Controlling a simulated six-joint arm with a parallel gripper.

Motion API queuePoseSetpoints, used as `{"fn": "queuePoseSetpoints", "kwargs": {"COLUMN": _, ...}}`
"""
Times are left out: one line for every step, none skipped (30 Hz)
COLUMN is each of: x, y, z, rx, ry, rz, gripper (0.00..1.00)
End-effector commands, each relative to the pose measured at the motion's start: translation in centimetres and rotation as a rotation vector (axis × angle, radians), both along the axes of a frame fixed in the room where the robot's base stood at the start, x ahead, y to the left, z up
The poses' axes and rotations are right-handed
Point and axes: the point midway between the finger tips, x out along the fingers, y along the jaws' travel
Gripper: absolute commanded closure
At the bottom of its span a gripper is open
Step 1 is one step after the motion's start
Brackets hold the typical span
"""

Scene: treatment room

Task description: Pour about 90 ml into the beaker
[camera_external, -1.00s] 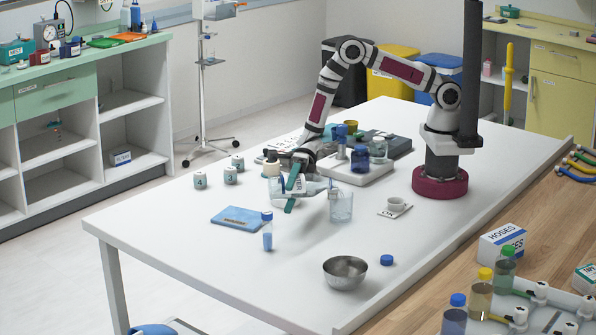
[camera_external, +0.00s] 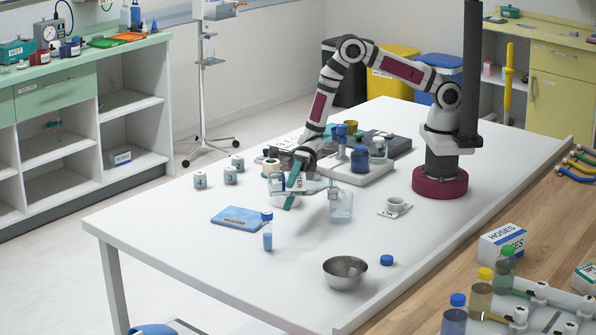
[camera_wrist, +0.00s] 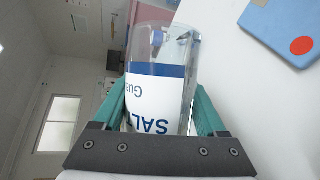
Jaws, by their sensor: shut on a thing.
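My gripper (camera_external: 292,189) is shut on a clear saline bottle (camera_external: 314,187), its green fingers on either side of it. The bottle lies nearly level above the table, its neck end pointing right, over the beaker (camera_external: 341,208). In the wrist view the bottle (camera_wrist: 160,85) shows a white and blue label with upside-down letters "SAL", between my green fingers (camera_wrist: 160,108). The beaker is clear glass and stands upright on the white table. Its rim is partly hidden by the bottle neck. I cannot read its liquid level.
A blue pad (camera_external: 238,217) and a blue-capped vial (camera_external: 267,232) stand left and in front. A tray with bottles (camera_external: 358,172) lies behind.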

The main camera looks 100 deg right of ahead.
Motion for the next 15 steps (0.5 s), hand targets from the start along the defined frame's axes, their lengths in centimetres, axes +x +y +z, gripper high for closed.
{"fn": "queuePoseSetpoints", "kwargs": {"x": 0.04, "y": 0.01, "z": 0.05, "rx": 0.0, "ry": -0.003, "rz": 0.0, "gripper": 0.96}}
{"fn": "queuePoseSetpoints", "kwargs": {"x": 0.02, "y": 0.01, "z": 0.08, "rx": 0.001, "ry": -0.005, "rz": 0.0, "gripper": 0.96}}
{"fn": "queuePoseSetpoints", "kwargs": {"x": 0.05, "y": 0.02, "z": 0.1, "rx": 0.001, "ry": -0.007, "rz": 0.0, "gripper": 0.96}}
{"fn": "queuePoseSetpoints", "kwargs": {"x": 0.08, "y": 0.01, "z": 0.14, "rx": 0.001, "ry": -0.009, "rz": 0.0, "gripper": 0.96}}
{"fn": "queuePoseSetpoints", "kwargs": {"x": 0.07, "y": 0.02, "z": 0.15, "rx": 0.001, "ry": -0.01, "rz": 0.0, "gripper": 0.96}}
{"fn": "queuePoseSetpoints", "kwargs": {"x": 0.09, "y": 0.02, "z": 0.19, "rx": 0.001, "ry": -0.012, "rz": 0.0, "gripper": 0.96}}
{"fn": "queuePoseSetpoints", "kwargs": {"x": 0.11, "y": 0.02, "z": 0.21, "rx": 0.002, "ry": -0.015, "rz": 0.0, "gripper": 0.96}}
{"fn": "queuePoseSetpoints", "kwargs": {"x": 0.11, "y": 0.02, "z": 0.23, "rx": 0.002, "ry": -0.017, "rz": 0.0, "gripper": 0.96}}
{"fn": "queuePoseSetpoints", "kwargs": {"x": 0.11, "y": 0.02, "z": 0.25, "rx": 0.002, "ry": -0.019, "rz": 0.0, "gripper": 0.96}}
{"fn": "queuePoseSetpoints", "kwargs": {"x": 0.12, "y": 0.02, "z": 0.28, "rx": 0.002, "ry": -0.02, "rz": 0.0, "gripper": 0.96}}
{"fn": "queuePoseSetpoints", "kwargs": {"x": 0.12, "y": 0.02, "z": 0.3, "rx": 0.002, "ry": -0.023, "rz": 0.0, "gripper": 0.96}}
{"fn": "queuePoseSetpoints", "kwargs": {"x": 0.13, "y": 0.02, "z": 0.34, "rx": 0.002, "ry": -0.025, "rz": 0.001, "gripper": 0.96}}
{"fn": "queuePoseSetpoints", "kwargs": {"x": 0.13, "y": 0.01, "z": 0.35, "rx": 0.002, "ry": -0.027, "rz": 0.0, "gripper": 0.96}}
{"fn": "queuePoseSetpoints", "kwargs": {"x": 0.13, "y": 0.02, "z": 0.38, "rx": 0.002, "ry": -0.029, "rz": 0.001, "gripper": 0.96}}
{"fn": "queuePoseSetpoints", "kwargs": {"x": 0.13, "y": 0.01, "z": 0.4, "rx": 0.003, "ry": -0.031, "rz": 0.0, "gripper": 0.96}}
